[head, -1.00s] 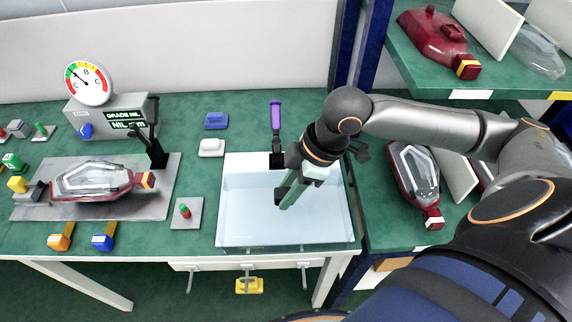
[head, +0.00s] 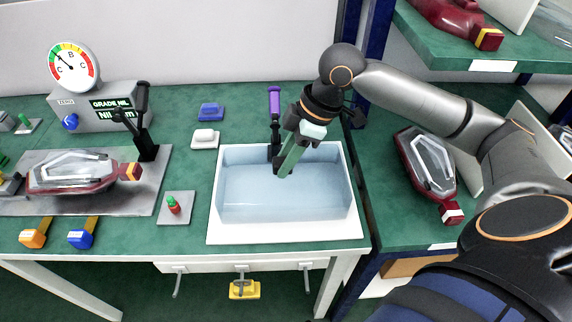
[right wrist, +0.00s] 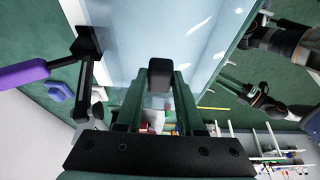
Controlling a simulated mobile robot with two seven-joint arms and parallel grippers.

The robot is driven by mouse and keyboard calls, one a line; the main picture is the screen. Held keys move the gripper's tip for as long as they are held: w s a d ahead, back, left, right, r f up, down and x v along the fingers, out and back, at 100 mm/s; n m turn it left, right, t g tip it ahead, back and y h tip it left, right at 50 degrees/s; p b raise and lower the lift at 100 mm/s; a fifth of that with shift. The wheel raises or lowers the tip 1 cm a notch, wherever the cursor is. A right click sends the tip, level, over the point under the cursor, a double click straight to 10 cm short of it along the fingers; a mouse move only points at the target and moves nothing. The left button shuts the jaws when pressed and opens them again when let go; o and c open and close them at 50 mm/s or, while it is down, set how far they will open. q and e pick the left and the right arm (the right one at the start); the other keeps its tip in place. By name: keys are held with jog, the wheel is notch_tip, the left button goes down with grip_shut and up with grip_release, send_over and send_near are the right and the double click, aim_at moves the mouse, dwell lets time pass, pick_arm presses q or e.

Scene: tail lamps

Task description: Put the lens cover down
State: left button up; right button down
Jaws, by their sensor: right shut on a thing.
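The lens cover (head: 240,190) looks like a clear, pale-blue box-shaped cover over a white tray (head: 285,236); I cannot tell whether it rests fully on the tray. My right gripper (head: 286,165) reaches down over its back middle. In the right wrist view the green fingers (right wrist: 158,100) are shut on a dark knob (right wrist: 160,74), with the pale-blue cover (right wrist: 150,25) behind it. Part of another arm of mine, with what may be the left gripper (right wrist: 236,90), shows small in that view; its jaws are unclear.
A purple-handled toggle clamp (head: 275,105) stands at the tray's back edge. Left of the tray are a blue block (head: 211,112), a white block (head: 205,136) and a red-green button (head: 174,205). A lamp (head: 75,172) lies on a grey plate. A shelf with another lamp (head: 428,165) is right.

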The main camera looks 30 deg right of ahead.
pick_arm(q)
jog(key=shift+w+r, duration=0.1)
jog(key=shift+r, duration=0.1)
pick_arm(e)
jog(key=c, duration=0.9)
grip_release()
jog(key=shift+f, duration=0.1)
pick_arm(q)
jog(key=shift+s+a+f, duration=0.1)
jog(key=shift+s+f, duration=0.15)
pick_arm(e)
jog(key=o, duration=0.4)
pick_arm(q)
jog(key=shift+f, duration=0.1)
jog(key=p, duration=0.1)
jog(key=a+r+p, duration=0.1)
jog(key=shift+s+a+r+p, duration=0.2)
jog(key=shift+a+r+p, duration=0.1)
jog(key=shift+p, duration=0.1)
pick_arm(e)
jog(key=v, duration=1.2)
jog(key=shift+s, duration=0.1)
